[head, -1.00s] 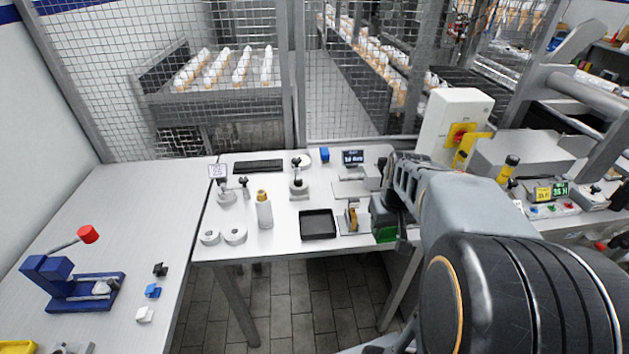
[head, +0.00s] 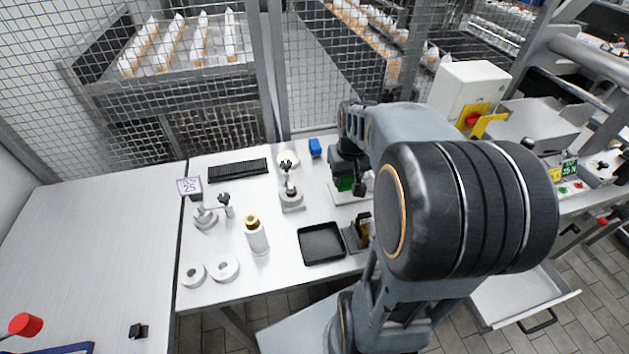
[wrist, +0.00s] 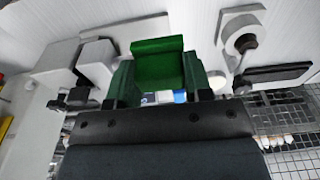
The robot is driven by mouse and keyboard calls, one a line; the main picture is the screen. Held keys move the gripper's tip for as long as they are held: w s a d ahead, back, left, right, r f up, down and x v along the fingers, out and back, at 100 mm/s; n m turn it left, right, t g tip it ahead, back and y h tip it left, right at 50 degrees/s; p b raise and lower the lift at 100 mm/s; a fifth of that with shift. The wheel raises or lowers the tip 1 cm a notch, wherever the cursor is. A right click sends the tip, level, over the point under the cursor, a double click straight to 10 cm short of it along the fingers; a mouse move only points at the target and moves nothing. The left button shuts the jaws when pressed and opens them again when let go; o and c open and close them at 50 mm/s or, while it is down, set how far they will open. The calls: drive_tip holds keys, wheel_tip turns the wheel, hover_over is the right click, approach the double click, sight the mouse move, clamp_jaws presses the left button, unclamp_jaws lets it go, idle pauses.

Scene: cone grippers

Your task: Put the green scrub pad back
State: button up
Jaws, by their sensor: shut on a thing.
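The green scrub pad (wrist: 158,60) sits between the two fingers of my gripper (wrist: 158,85) in the wrist view. My gripper is shut on it, with one finger at each side. In the head view my gripper (head: 347,176) is over the back right part of the white table, and a small patch of the green pad (head: 345,184) shows below it. My arm hides part of the table there. I cannot tell the exact height of the pad above the table.
A black tray (head: 321,243) lies nearer the front. A mesh fence stands behind the table.

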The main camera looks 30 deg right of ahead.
drive_tip(key=w+a+f, duration=0.1)
drive_tip(key=w+f, duration=0.1)
drive_tip(key=w, duration=0.3)
approach(319, 190)
drive_tip(key=shift+s+d+f+p, duration=0.1)
drive_tip(key=shift+s+f+p, duration=0.1)
drive_tip(key=shift+f, duration=0.2)
drive_tip(key=shift+s+d+f+p, duration=0.1)
drive_tip(key=shift+f+p, duration=0.05)
drive_tip(key=shift+f, duration=0.2)
drive_tip(key=shift+w+a+f, duration=0.1)
drive_tip(key=shift+w+f, duration=0.35)
drive_tip(key=shift+f, duration=0.1)
drive_tip(key=shift+w+f+p, duration=0.1)
drive_tip(key=shift+f+p, duration=0.2)
drive_tip(key=shift+f, duration=1.35)
drive_tip(key=shift+f, duration=0.25)
drive_tip(key=o, duration=0.9)
drive_tip(key=shift+r, duration=0.1)
